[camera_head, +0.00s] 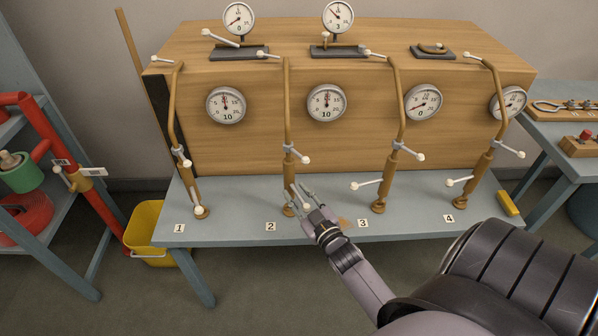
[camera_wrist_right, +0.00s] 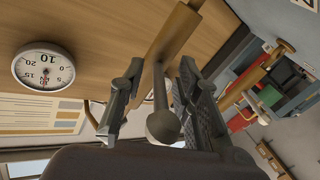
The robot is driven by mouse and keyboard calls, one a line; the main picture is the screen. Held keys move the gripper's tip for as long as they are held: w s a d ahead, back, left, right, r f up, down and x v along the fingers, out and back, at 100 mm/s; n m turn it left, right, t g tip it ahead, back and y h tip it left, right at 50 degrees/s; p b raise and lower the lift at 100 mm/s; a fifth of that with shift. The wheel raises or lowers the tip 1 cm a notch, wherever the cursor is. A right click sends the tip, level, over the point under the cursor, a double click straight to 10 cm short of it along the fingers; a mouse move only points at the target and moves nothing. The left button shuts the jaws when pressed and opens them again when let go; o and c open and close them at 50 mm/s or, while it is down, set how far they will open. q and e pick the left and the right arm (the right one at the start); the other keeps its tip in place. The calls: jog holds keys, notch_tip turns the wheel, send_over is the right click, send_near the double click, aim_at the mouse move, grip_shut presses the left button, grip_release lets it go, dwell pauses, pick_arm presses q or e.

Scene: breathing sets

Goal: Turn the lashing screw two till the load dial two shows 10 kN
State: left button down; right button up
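Lashing screw two (camera_head: 289,170) is the brown upright rod behind the label 2. It has a white-knobbed handle near its middle and a lower bar at the gripper. Load dial two (camera_head: 327,103) is the round white dial on the wooden crate; its readout shows 10. A dial reading 10 also shows in the right wrist view (camera_wrist_right: 44,68). My right gripper (camera_head: 307,194) is at the lower part of screw two. In the right wrist view its fingers (camera_wrist_right: 158,88) stand apart, on either side of a bar with a round knob (camera_wrist_right: 163,126). My left gripper is out of view.
Lashing screws one (camera_head: 177,150), three (camera_head: 396,150) and four (camera_head: 487,150) stand along the same blue-grey bench (camera_head: 330,230), with projecting handles. A yellow bucket (camera_head: 150,232) is at the left. A red pipe frame (camera_head: 75,185) stands further left.

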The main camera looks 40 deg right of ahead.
jog(key=shift+r, duration=0.1)
jog(key=shift+s, duration=0.2)
jog(key=s+a, duration=0.2)
jog(key=s, duration=0.9)
jog(key=shift+s, duration=0.25)
jog(key=shift+c, duration=0.5)
